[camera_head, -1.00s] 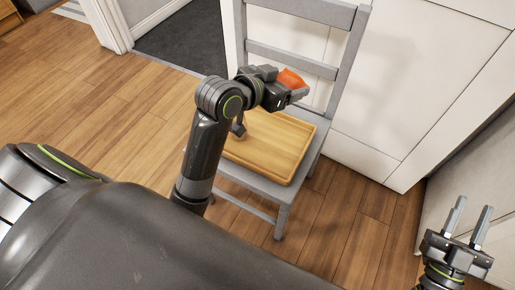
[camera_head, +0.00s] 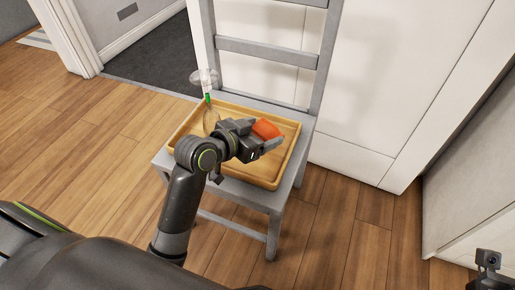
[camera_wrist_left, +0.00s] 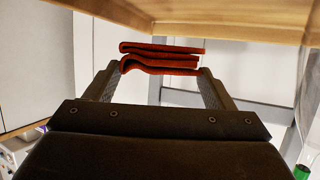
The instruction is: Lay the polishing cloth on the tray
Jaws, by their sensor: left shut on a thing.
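The polishing cloth (camera_head: 266,128) is orange-red and folded in layers. My left gripper (camera_head: 268,140) is shut on it and holds it over the right part of the wooden tray (camera_head: 284,171). In the left wrist view the folded cloth (camera_wrist_left: 160,58) sits between the two fingers, and a visible gap separates it from the tray (camera_wrist_left: 215,14). The tray has a raised rim and lies on the seat of a grey chair. The arm hides part of its near side. Only a dark part of my right gripper (camera_head: 488,262) shows at the lower right edge; its fingers cannot be made out.
A clear item with a green part (camera_head: 207,92) stands at the tray's left back area. The grey chair (camera_head: 265,55) has a slatted back behind the tray. White panels (camera_head: 400,80) stand behind it. The tray's right side around the cloth looks bare.

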